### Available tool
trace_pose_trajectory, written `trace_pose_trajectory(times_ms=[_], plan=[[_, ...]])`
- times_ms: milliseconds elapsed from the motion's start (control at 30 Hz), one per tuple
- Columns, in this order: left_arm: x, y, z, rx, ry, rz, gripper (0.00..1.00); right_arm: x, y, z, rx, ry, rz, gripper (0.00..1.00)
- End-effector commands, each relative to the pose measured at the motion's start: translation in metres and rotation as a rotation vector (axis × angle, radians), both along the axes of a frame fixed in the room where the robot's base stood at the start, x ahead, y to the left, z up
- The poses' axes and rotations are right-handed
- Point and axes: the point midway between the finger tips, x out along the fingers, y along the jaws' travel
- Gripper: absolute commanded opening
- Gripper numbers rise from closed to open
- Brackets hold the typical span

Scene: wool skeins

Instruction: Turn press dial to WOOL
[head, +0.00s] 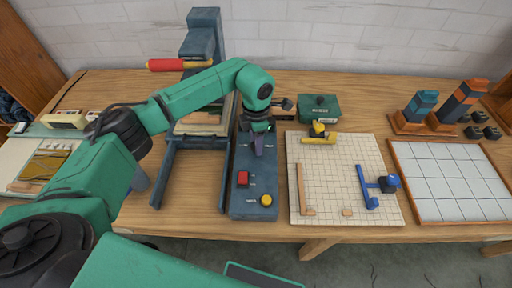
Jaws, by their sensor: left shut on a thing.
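The blue control box (243,205) lies on the table in the middle of the head view. It has a red button (243,179) and a round yellow button (266,199), with small labels too tiny to read. My left gripper (259,146) points down over the far part of this box, beyond the buttons. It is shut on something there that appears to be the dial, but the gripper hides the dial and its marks. The blue press (204,34) with a red handle (166,65) stands behind and left of the box. My right gripper is not in view.
Right of the box lies a gridded board (337,175) with a yellow piece (318,139) and a blue tool (367,187). A green box (319,108) stands behind it. A white-tiled tray (450,180) and blue-and-orange blocks (460,101) are farther right.

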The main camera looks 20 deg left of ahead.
Motion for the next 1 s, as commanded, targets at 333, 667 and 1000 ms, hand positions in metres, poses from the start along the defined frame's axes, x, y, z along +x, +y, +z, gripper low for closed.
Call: trace_pose_trajectory(times_ms=[333, 667, 1000], plan=[[0.0, 0.0, -0.002, 0.0, -0.001, -0.189, 0.0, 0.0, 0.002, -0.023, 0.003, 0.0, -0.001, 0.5], [0.0, 0.0, 0.0, -0.001, -0.001, -0.238, 0.0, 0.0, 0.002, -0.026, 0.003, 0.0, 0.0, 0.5], [0.0, 0.0, 0.0, -0.001, -0.001, -0.238, 0.62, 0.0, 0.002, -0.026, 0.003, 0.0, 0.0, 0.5]])
